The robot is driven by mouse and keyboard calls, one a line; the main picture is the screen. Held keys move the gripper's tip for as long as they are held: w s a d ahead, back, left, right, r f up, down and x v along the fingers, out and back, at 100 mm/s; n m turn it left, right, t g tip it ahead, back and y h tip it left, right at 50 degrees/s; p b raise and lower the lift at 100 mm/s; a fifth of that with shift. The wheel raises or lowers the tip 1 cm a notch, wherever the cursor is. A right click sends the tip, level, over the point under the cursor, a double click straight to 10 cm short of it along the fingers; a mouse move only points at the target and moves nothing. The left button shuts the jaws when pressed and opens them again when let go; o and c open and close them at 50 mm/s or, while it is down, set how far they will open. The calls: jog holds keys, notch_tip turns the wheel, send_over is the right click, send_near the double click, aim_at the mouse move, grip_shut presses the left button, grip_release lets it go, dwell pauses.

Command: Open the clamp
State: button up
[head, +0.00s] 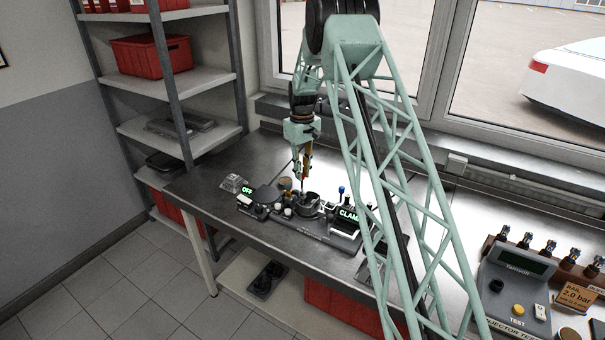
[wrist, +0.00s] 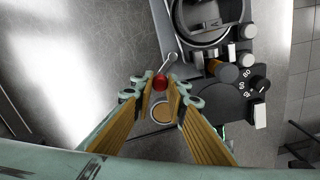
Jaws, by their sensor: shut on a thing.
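The bench fixture (head: 330,235) stands on the metal worktop, with lit green displays reading "OFF" at its left and "CLAMP" (head: 349,215) at its right. A round metal holder (head: 308,203) sits in its middle; in the wrist view the holder (wrist: 205,22) is at the top. A silver lever (wrist: 171,60) beside it ends in a red knob (wrist: 160,83). My gripper (wrist: 161,90) has its fingertips closed around the red knob.
A numbered black dial (wrist: 250,88) and several small knobs sit beside the holder. A tan round disc (wrist: 163,113) lies below my fingers. An injector tester (head: 515,280) and a rack of injectors stand at the right. The worktop left of the fixture is mostly clear.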

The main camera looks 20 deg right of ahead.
jog(key=o, duration=0.9)
jog(key=shift+r, duration=0.15)
jog(key=shift+r, duration=5.9)
